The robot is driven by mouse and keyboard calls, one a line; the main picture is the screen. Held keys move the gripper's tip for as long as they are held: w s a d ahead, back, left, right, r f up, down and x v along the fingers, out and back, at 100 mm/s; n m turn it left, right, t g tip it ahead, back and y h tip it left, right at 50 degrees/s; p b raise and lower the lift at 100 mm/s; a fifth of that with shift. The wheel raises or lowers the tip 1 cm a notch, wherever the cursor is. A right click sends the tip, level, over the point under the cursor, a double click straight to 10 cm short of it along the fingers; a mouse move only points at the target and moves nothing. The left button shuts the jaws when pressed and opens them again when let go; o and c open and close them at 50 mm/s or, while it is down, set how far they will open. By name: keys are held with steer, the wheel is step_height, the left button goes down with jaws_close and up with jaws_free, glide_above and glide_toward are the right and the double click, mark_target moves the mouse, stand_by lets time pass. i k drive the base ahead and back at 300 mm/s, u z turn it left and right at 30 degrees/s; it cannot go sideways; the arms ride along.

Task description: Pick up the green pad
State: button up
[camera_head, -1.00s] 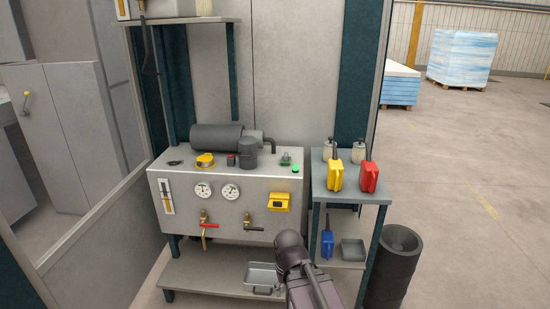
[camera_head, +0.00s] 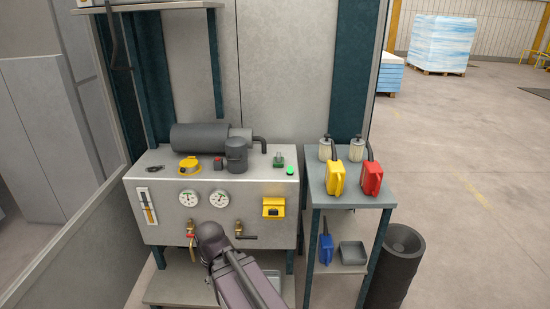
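Two small green things are on top of the grey cabinet (camera_head: 155,178), near its right end. One is a darker green piece (camera_head: 278,161) with something pale or clear on it, too small to make out. The other is a bright green round spot (camera_head: 290,171) at the front right edge. I cannot tell for certain which is the green pad. A part of my arm reaches up from the bottom middle, in front of the cabinet's lower face. My gripper does not show, and nothing covers the green things.
A grey cylinder (camera_head: 200,137), a dark pot (camera_head: 236,156) and a yellow round item (camera_head: 189,165) share the cabinet top. To the right, a small table (camera_head: 325,194) holds a yellow jug (camera_head: 336,179) and a red jug (camera_head: 372,178). A dark bin (camera_head: 395,265) stands beside it.

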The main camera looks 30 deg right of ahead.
mark_target(277, 163)
steer(key=z, duration=0.1)
steer(key=i, duration=0.6)
steer(key=z, duration=0.6)
steer(key=i, duration=0.55)
steer(key=z, duration=0.4)
